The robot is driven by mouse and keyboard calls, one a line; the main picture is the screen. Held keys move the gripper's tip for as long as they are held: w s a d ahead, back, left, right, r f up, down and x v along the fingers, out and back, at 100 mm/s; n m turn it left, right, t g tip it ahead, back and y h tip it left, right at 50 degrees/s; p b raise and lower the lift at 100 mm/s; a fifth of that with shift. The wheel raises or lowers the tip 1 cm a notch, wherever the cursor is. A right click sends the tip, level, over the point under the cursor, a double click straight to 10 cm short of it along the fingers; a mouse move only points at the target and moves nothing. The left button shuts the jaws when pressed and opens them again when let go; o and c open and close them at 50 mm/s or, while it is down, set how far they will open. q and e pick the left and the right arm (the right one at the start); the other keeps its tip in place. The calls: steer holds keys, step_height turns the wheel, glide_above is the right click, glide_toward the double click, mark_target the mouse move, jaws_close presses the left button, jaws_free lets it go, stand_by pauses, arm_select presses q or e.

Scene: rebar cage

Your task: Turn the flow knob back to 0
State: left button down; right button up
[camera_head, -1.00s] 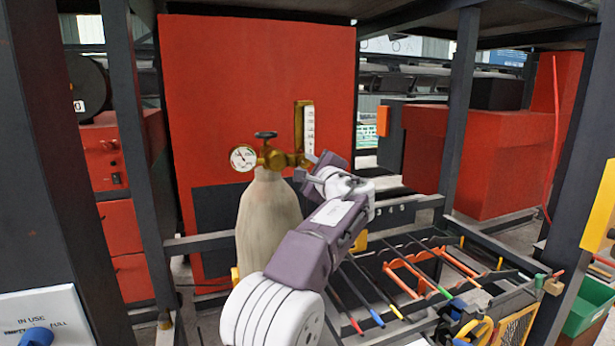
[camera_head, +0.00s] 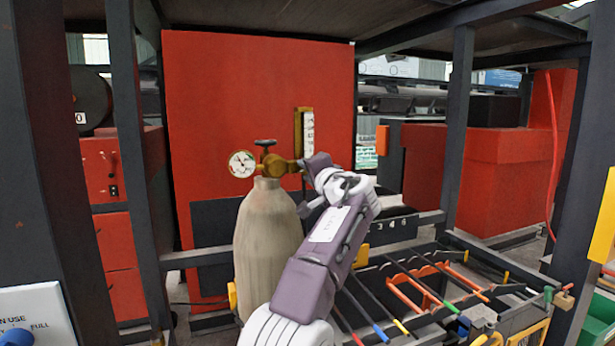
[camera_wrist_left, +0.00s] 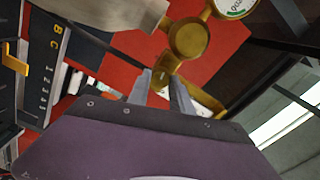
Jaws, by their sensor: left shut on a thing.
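A pale gas cylinder (camera_head: 268,235) stands upright with a brass regulator (camera_head: 275,164) on top. The regulator has a round white dial gauge (camera_head: 242,164), a dark top handwheel (camera_head: 265,142) and an upright flow tube with a white scale (camera_head: 308,135). My left gripper (camera_head: 308,184) is at the right end of the regulator, below the flow tube, shut on the flow knob. The knob is hidden by the fingers, so its setting cannot be read. In the left wrist view, the fingers (camera_wrist_left: 162,88) close just beside the brass body (camera_wrist_left: 187,38). My right gripper is out of view.
A red panel (camera_head: 230,90) stands behind the cylinder. Dark posts (camera_head: 458,130) frame the bay. A rack of rods with coloured ends (camera_head: 420,285) lies at the lower right. A white "in use / full" board (camera_head: 40,308) is at the lower left.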

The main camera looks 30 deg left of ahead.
arm_select(q)
steer(key=n+b, duration=0.1)
steer(key=n, duration=0.4)
steer(key=shift+n, duration=0.7)
steer(key=c, duration=1.1)
jaws_free()
steer(key=shift+c, duration=0.2)
steer(key=b+v, duration=0.4)
steer(key=v, duration=0.5)
